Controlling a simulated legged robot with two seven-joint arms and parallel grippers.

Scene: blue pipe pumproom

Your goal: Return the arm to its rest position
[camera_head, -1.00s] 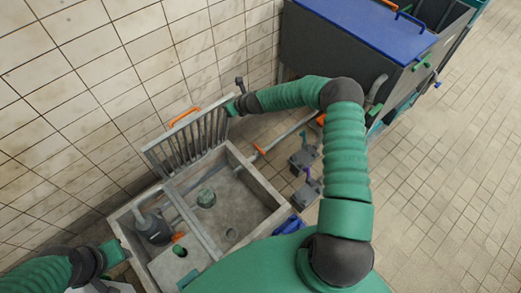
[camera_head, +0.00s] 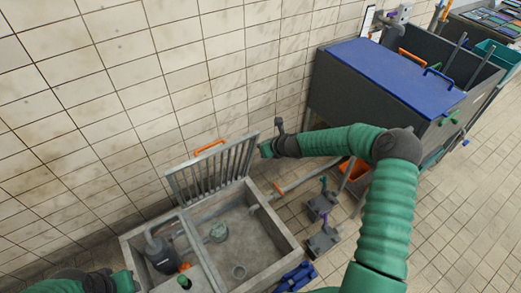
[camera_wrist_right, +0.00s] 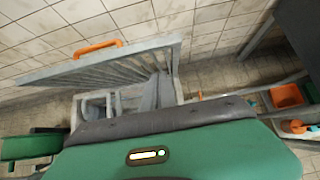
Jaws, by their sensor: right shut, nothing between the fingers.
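My right arm (camera_head: 385,215) comes in from the lower right and bends left. Its gripper (camera_head: 266,149) is shut and empty, at the upper right corner of a raised metal grate (camera_head: 215,167) with an orange handle (camera_head: 209,146). I cannot tell whether it touches the grate. In the right wrist view the green gripper housing fills the bottom, the fingertips are hidden, and the grate (camera_wrist_right: 110,68) stands beyond it. My left gripper (camera_head: 126,281) is partly in view at the lower left; its jaws cannot be made out.
Below the grate is an open concrete pit (camera_head: 283,238) with a dark pump (camera_head: 160,254) inside. Grey pedal-like fittings (camera_head: 322,240) stand to its right. A grey bin with a blue lid (camera_head: 390,72) stands at the back right. The tiled floor at right (camera_head: 455,220) is clear.

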